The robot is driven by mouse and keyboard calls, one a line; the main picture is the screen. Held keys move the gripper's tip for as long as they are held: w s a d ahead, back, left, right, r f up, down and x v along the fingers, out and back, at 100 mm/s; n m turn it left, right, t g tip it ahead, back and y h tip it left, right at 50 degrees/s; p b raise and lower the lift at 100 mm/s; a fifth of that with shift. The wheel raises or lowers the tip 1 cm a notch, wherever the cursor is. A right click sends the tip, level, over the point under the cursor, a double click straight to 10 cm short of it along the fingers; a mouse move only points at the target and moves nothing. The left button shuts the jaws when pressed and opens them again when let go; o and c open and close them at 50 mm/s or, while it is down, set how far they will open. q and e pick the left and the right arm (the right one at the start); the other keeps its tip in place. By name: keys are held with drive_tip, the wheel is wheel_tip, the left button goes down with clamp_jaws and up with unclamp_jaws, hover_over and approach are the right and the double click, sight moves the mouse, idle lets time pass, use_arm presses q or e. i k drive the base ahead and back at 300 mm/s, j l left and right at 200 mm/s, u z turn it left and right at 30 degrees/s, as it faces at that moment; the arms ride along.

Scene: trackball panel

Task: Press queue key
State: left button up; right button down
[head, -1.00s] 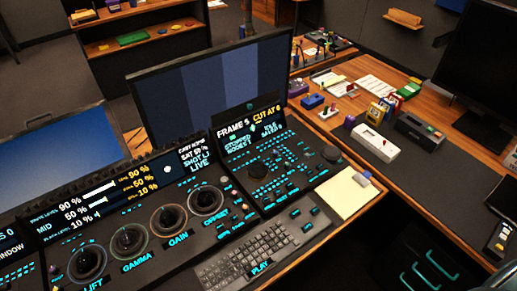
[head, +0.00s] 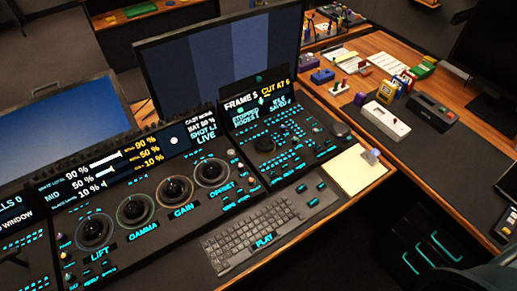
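The trackball panel (head: 130,259) stands on the desk with a row of dark balls in rings labelled LIFT, GAMMA, GAIN and OFFSET. To its right is a second key panel (head: 318,163) with several small teal-lit keys, a dial and a screen reading FRAME 5 and CUT AT 6. A keyboard (head: 250,229) with a PLAY label lies in front. I cannot make out which key is the queue key; the small labels are too blurred. Neither of my grippers shows in the head view.
A yellow notepad (head: 352,172) lies right of the keyboard. A striped monitor (head: 215,50) stands behind the panels, and a blue monitor (head: 60,125) is at the left. White and grey boxes and small coloured items sit on the right desk.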

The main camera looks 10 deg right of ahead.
sight(322, 186)
drive_tip(key=z, duration=1.05)
